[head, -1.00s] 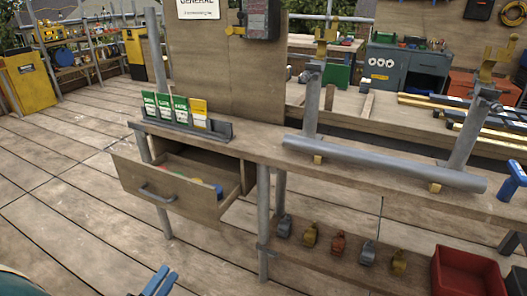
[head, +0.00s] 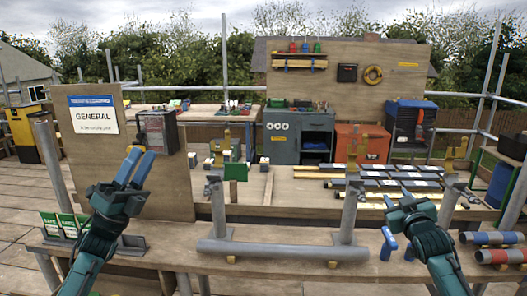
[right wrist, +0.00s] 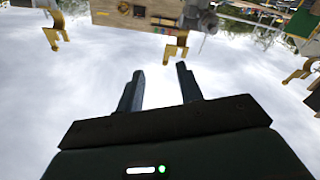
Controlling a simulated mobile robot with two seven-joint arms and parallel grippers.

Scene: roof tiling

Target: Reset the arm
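My left gripper (head: 142,154) is raised at the left of the head view, in front of the upright board and above the front bench. Its two blue fingers point up with a narrow gap between them and nothing held. My right gripper (head: 398,198) is above the right part of the front bench, near a scaffold post. In the right wrist view, its two fingers (right wrist: 160,70) stand apart with nothing between them, pointing toward the sky; the scene appears upside down there.
A board with a GENERAL sign (head: 93,115) stands behind my left gripper. Striped pipes (head: 497,238) lie at right. A grey cabinet (head: 300,135) stands behind.

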